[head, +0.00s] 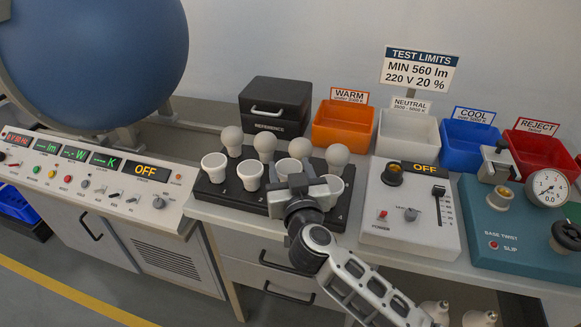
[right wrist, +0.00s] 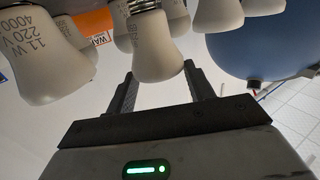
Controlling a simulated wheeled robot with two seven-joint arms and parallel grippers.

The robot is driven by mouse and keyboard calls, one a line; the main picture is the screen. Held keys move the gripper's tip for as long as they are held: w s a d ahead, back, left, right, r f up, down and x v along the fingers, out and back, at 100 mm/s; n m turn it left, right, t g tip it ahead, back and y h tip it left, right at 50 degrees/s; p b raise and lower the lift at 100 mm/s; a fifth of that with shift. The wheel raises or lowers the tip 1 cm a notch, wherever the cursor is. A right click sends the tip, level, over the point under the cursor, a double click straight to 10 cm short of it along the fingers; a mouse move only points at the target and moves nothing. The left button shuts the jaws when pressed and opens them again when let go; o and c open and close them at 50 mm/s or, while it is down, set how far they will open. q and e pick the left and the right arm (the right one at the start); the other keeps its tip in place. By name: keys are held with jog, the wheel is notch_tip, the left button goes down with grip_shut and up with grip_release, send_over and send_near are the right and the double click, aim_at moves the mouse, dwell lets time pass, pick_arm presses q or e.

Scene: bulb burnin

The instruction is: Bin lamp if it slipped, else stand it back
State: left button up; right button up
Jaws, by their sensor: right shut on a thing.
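My right gripper (head: 296,181) reaches over the front row of the black lamp tray (head: 217,193). It is shut on a white flared lamp (head: 287,167), third from the left, with its wide face up. That lamp also shows between the fingers in the right wrist view (right wrist: 157,58). The gripper hides its lower part, so I cannot tell if it is seated or lifted. The teal base twist tester (head: 520,257) has a red SLIP light (head: 493,245); I cannot tell if it is lit. Its gauge (head: 547,188) reads 0.0. The red reject bin (head: 542,150) is behind it.
Other flared lamps (head: 214,165) and round bulbs (head: 232,139) stand close around the gripper in the tray. Orange (head: 343,125), white (head: 407,135) and blue (head: 470,143) bins line the back. A white power box (head: 410,215), reading OFF, stands right of the tray.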

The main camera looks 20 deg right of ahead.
jog(key=shift+f+b, duration=0.45)
jog(key=shift+f, duration=0.85)
pick_arm(q)
jog(key=shift+w+f, duration=0.15)
jog(key=shift+f, duration=0.1)
pick_arm(e)
jog(key=o, duration=1.1)
jog(key=shift+c, duration=0.2)
